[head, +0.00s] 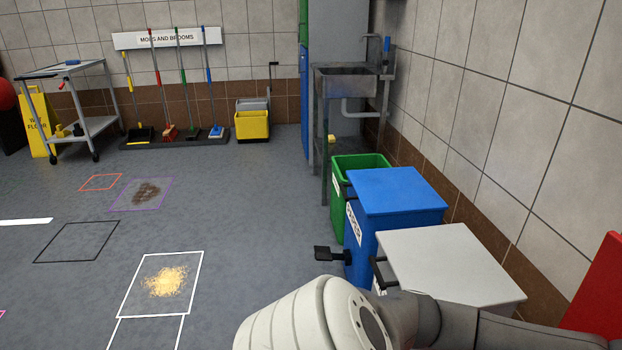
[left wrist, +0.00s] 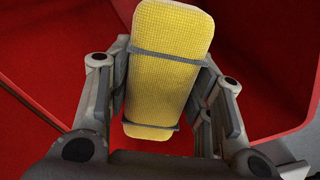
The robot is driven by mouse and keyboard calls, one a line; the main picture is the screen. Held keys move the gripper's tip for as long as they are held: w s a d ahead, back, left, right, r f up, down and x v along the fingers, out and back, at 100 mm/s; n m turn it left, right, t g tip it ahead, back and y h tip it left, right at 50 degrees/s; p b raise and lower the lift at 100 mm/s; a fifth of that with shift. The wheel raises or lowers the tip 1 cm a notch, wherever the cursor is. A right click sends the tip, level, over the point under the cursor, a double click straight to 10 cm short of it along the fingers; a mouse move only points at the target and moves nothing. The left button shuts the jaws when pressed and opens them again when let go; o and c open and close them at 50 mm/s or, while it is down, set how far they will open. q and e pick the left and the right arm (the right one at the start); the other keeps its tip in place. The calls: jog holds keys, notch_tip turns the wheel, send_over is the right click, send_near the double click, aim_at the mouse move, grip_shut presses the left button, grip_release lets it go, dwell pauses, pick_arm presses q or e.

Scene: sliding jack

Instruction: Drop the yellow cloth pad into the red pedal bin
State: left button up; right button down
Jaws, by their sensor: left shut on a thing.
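The yellow cloth pad (left wrist: 168,65), with two grey bands around it, is held between the fingers of my left gripper (left wrist: 163,88) in the left wrist view. The gripper is shut on it. Red walls, which look like the inside of the red pedal bin (left wrist: 262,70), surround the pad and fingers. I cannot tell how deep the pad sits. In the head view only a red panel (head: 598,297) shows at the right edge, probably part of the bin. My left gripper is outside the head view, and my right gripper is in neither view.
A white-grey bin (head: 445,262), a blue bin (head: 398,190) and an open green bin (head: 343,185) stand along the right wall. A metal sink (head: 345,80) is behind them. The floor to the left is mostly clear, with marked squares and yellow crumbs (head: 166,281).

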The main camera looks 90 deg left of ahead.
pick_arm(q)
jog(key=o, duration=1.1)
jog(key=shift+r, duration=0.1)
notch_tip(320, 180, up, 12)
jog(key=shift+f, duration=0.1)
